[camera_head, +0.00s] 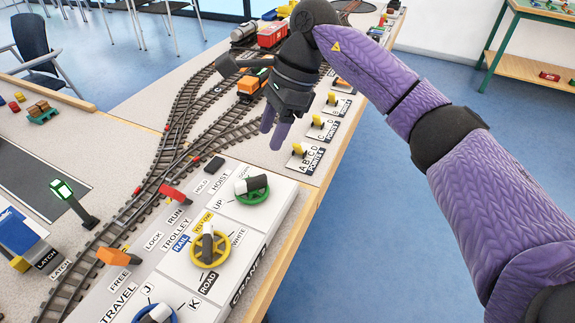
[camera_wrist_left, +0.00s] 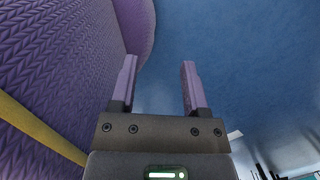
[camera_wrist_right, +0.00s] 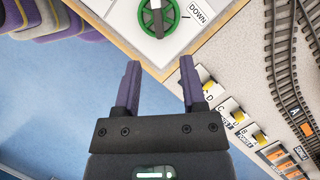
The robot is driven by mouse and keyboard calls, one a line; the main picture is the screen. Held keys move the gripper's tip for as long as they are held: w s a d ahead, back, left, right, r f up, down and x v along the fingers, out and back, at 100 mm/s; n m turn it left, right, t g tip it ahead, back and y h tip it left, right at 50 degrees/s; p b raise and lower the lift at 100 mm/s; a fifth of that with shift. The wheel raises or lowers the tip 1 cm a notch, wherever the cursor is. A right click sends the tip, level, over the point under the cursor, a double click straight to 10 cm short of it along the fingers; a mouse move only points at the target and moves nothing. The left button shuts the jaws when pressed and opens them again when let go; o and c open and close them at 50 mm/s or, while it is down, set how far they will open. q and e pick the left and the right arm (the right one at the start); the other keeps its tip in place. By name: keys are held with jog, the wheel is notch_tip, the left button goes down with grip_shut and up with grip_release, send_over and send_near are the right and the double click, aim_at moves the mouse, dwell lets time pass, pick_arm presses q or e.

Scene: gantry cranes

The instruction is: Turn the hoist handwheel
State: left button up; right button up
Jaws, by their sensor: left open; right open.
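The hoist handwheel is a green wheel (camera_head: 252,189) with a pale and dark grip bar across it, on the white crane panel next to the HOIST, UP and DOWN labels. It also shows at the top of the right wrist view (camera_wrist_right: 158,17). My right gripper (camera_head: 274,131) is above the table edge, beyond the green wheel and apart from it. In the right wrist view its fingers (camera_wrist_right: 159,64) are open and empty, with the wheel ahead of the tips. My left gripper (camera_wrist_left: 159,66) is outside the head view; its fingers are open and empty over blue floor.
A yellow wheel (camera_head: 210,250) and a blue wheel (camera_head: 155,315) sit nearer on the same panel. A red lever (camera_head: 172,194) and an orange lever (camera_head: 113,257) stand left of them. Yellow point levers (camera_head: 298,150) line the table edge. Model tracks and trains fill the table.

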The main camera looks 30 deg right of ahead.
aim_at(252, 179)
jog(key=b+x, duration=0.3)
jog(key=x, duration=0.6)
jog(key=shift+s+a+f, duration=0.15)
jog(key=shift+a+f, duration=0.05)
jog(key=shift+a, duration=0.15)
jog(key=shift+c, duration=0.7)
jog(key=c, duration=0.5)
grip_shut()
pick_arm(q)
jog(key=f, duration=0.1)
jog(key=s+f, duration=0.1)
jog(key=f, duration=0.1)
jog(key=shift+s+a+f, duration=0.1)
jog(key=shift+a, duration=0.1)
